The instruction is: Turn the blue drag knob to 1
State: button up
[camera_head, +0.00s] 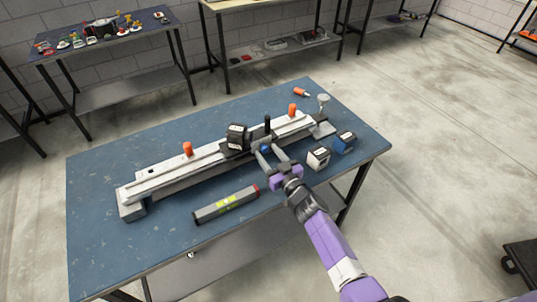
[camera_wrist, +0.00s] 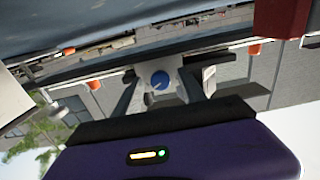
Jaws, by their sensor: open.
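The blue knob (camera_head: 265,148) is on the front of the carriage on a long silver rail (camera_head: 165,178). In the wrist view the knob (camera_wrist: 160,82) is a round blue disc with a pale pointer line; the number it points to is too small to read. My gripper (camera_head: 266,152) is open in front of the rail, its two grey fingers reaching toward the knob. In the wrist view the fingers lie left and right of the knob, with gaps between, and nothing is held.
Orange posts (camera_head: 187,148) and a black block (camera_head: 236,138) stand on the rail. A grey spirit level (camera_head: 227,204) lies in front on the blue table (camera_head: 95,230). A white-and-black block (camera_head: 318,157) and a blue block (camera_head: 345,142) stand right of my gripper.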

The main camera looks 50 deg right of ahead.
grip_shut()
jog(key=shift+n, duration=0.3)
jog(key=n, duration=0.3)
jog(key=shift+n+b, duration=0.3)
jog(key=n, duration=0.3)
jog(key=shift+n+b, duration=0.3)
jog(key=shift+b, duration=0.05)
jog(key=n+b, duration=0.1)
jog(key=n, duration=0.3)
jog(key=shift+n+b, duration=0.35)
jog(key=shift+n, duration=1.55)
